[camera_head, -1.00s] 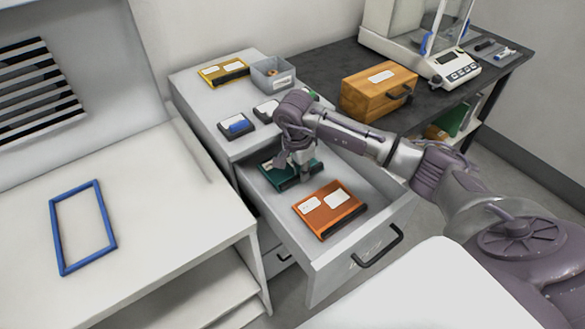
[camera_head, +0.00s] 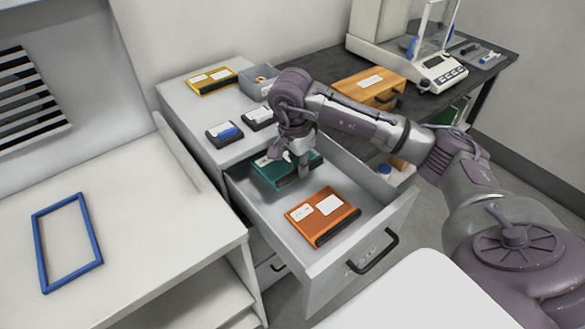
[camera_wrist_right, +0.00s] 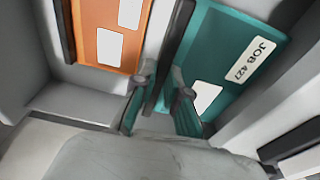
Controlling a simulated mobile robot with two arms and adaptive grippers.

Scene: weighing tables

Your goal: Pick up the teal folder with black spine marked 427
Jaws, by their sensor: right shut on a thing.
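The teal folder (camera_head: 268,176) with a black spine is at the back of the open drawer (camera_head: 262,214). In the right wrist view the folder (camera_wrist_right: 222,42) shows a white label reading JOB 427 and a second, blank-looking label. My right gripper (camera_head: 303,170) is over the folder's right part. In the right wrist view its fingers (camera_wrist_right: 162,95) are on either side of the black spine, shut on it. The folder looks slightly raised, but I cannot tell how far it is off the drawer floor. My left gripper is out of view.
An orange folder (camera_head: 322,214) lies close in front, in the same drawer. On the cabinet top are a yellow folder (camera_head: 210,80), a grey bin (camera_head: 258,82) and small black trays. A blue frame (camera_head: 92,232) marks clear room on the left table. An orange wooden box (camera_head: 368,86) stands behind my arm.

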